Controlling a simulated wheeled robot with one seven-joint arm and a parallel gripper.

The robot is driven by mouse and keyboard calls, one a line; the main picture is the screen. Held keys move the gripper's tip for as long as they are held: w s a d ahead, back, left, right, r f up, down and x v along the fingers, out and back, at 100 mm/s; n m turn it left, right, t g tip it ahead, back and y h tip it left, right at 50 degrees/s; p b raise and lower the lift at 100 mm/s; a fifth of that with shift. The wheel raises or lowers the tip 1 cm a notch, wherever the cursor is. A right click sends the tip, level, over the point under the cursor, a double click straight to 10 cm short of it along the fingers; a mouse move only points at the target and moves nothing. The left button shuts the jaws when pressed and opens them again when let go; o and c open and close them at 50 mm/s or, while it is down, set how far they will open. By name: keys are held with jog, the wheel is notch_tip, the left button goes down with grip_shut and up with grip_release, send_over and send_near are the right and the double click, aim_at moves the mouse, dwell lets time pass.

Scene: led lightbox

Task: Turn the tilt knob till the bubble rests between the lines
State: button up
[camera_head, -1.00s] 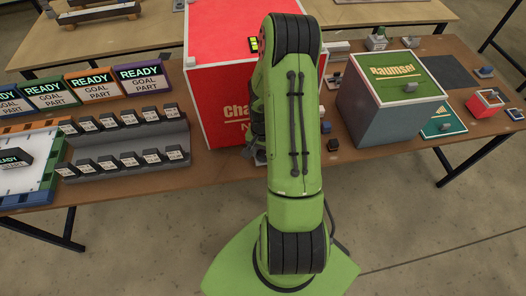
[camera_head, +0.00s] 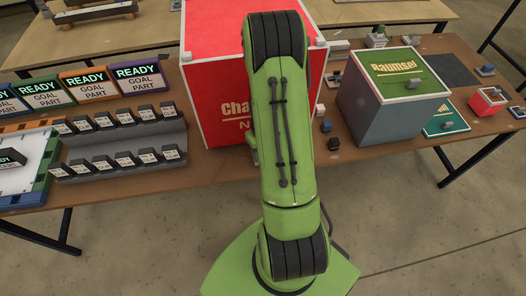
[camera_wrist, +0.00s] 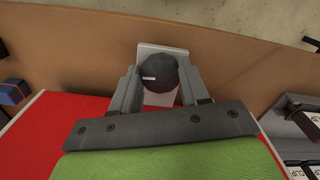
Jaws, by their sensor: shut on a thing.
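The tilt knob (camera_wrist: 165,70) is a dark round knob with a short white mark on its left side in the wrist view. It sits in front of a pale grey plate (camera_wrist: 158,99) beside the red box. My gripper (camera_wrist: 160,80) has one finger on each side of the knob and is shut on it. In the head view my green arm hides the gripper and the knob. The bubble and its lines show in neither current view. The red box (camera_head: 212,75) stands behind my arm in the head view.
A grey box with a green top (camera_head: 385,118) stands to the right. Grey stepped racks (camera_head: 125,150) of small dark blocks and several READY signs (camera_head: 140,77) are on the left. Small blocks lie on the brown table (camera_head: 230,168) between the two boxes.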

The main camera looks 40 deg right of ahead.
jog(key=shift+d+n, duration=0.1)
jog(key=shift+n, duration=1.4)
jog(key=shift+b, duration=0.3)
jog(key=o, duration=1.1)
jog(key=shift+c, duration=0.2)
notch_tip(320, 180, up, 16)
jog(key=p, duration=0.4)
jog(key=shift+f, duration=0.1)
